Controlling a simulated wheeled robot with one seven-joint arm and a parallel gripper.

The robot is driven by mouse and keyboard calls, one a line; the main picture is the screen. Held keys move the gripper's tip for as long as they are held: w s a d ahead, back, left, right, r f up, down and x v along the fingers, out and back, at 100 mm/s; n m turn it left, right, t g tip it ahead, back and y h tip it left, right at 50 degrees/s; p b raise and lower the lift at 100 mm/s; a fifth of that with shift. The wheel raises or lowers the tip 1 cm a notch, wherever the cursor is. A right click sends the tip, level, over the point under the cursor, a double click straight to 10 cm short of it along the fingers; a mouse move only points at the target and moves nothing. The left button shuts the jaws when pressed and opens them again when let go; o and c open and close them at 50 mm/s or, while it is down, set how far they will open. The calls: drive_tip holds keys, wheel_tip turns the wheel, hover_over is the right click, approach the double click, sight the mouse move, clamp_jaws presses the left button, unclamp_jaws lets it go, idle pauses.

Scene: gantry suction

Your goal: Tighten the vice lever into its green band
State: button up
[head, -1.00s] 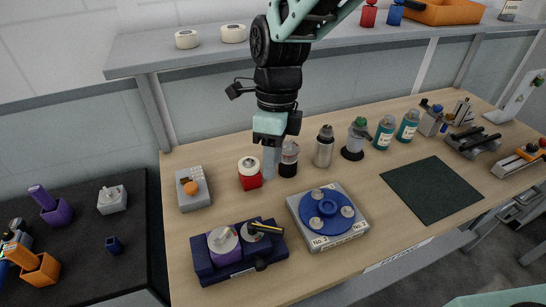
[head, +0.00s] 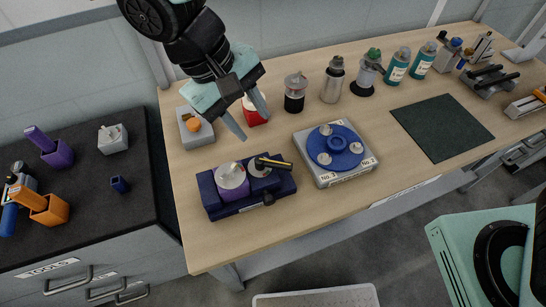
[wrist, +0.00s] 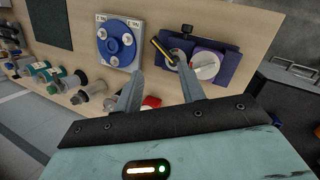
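A navy vice-like block (head: 248,207) sits near the bench's front left edge. It carries a purple round part with a pale top (head: 232,180) and a grey round part beside it. A black lever with a yellow stripe (head: 272,162) lies across the grey part; it also shows in the wrist view (wrist: 163,50). I cannot make out a green band. My gripper (head: 253,126) is open and empty, fingers pointing down, behind and above the block. In the wrist view its fingertips (wrist: 158,70) are spread, with the lever beyond them, apart from it.
A grey fixture with a blue disc (head: 336,147) stands right of the block. A red pot (head: 252,117) is close behind my fingers, and a grey box with an orange knob (head: 194,127) is at left. Several bottles line the back. A dark green mat (head: 441,127) lies clear at right.

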sight(281, 164)
drive_tip(key=d+f+n+p, duration=0.1)
drive_tip(key=d+f+n, duration=0.1)
drive_tip(key=f, duration=0.3)
drive_tip(key=d+f+n+p, duration=0.1)
drive_tip(key=f+n, duration=0.1)
drive_tip(key=f, duration=0.3)
drive_tip(key=d+f+n+t+p, duration=0.1)
drive_tip(key=d+f+n+p, duration=0.1)
drive_tip(key=f, duration=0.3)
drive_tip(key=shift+w+d+f+n+h, duration=0.3)
drive_tip(key=shift+w, duration=0.1)
drive_tip(key=shift+c, duration=0.3)
